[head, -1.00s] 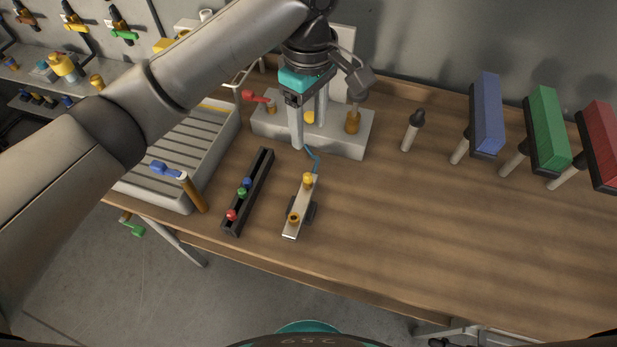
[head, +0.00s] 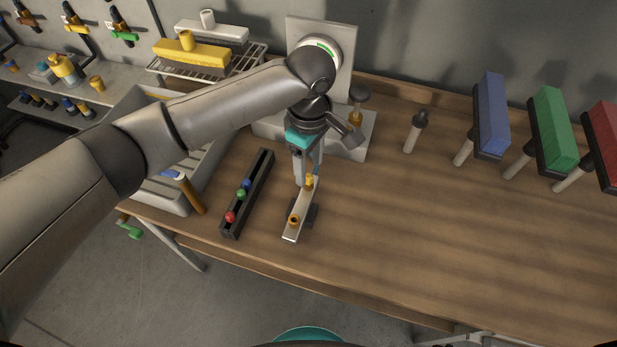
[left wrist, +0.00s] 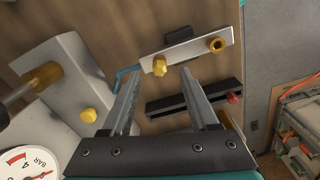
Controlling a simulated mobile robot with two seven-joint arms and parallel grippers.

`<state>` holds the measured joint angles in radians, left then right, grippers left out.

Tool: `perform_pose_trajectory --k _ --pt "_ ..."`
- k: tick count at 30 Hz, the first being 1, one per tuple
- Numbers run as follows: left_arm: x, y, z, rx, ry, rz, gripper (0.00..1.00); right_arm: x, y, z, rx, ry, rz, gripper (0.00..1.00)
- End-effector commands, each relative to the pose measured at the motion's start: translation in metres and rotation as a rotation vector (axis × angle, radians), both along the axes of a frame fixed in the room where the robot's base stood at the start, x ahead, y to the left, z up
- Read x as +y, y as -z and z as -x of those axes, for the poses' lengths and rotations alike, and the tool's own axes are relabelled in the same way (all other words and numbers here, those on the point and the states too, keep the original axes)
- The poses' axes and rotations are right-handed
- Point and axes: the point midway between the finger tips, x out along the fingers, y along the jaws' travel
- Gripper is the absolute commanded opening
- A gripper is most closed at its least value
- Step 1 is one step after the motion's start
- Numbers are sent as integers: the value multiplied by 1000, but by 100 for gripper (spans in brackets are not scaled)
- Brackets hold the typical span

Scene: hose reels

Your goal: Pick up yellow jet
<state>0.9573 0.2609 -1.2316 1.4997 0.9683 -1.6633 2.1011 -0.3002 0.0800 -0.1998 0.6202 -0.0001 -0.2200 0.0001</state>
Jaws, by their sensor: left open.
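A small yellow jet (head: 309,182) stands on the far end of a pale metal bar (head: 301,211). It also shows in the left wrist view (left wrist: 159,66), just beyond the fingertips. A yellow ring-like fitting (head: 293,219) is on the bar's near end. My left gripper (head: 307,178) is open and empty, its fingers pointing down at the bar's far end; in the left wrist view the fingers (left wrist: 158,78) are apart, with the jet between and beyond their tips. I cannot tell if a finger touches it. Another yellow knob (left wrist: 88,115) sits on the grey block (left wrist: 62,82). My right gripper is not in view.
A black rack (head: 249,195) with red, green and blue balls lies left of the bar. Blue, green and red blocks stand at right. The table's middle right is clear.

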Motion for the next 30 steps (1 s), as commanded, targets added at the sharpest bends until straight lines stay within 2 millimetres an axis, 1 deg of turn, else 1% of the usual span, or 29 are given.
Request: perform_pose_trajectory --k 1,3,6,14,17,30 --pt "2 10 -2 1 -1 -3 60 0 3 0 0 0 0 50" --pt "2 20 -2 0 -1 -1 60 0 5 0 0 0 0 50" --pt "2 29 -2 -1 -1 -1 60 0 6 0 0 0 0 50" --pt "1 32 -2 -1 -1 0 60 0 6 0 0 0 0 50" --pt "1 32 -2 -1 -1 0 51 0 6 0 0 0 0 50" --pt "1 31 -2 -1 -1 0 2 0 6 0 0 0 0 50"
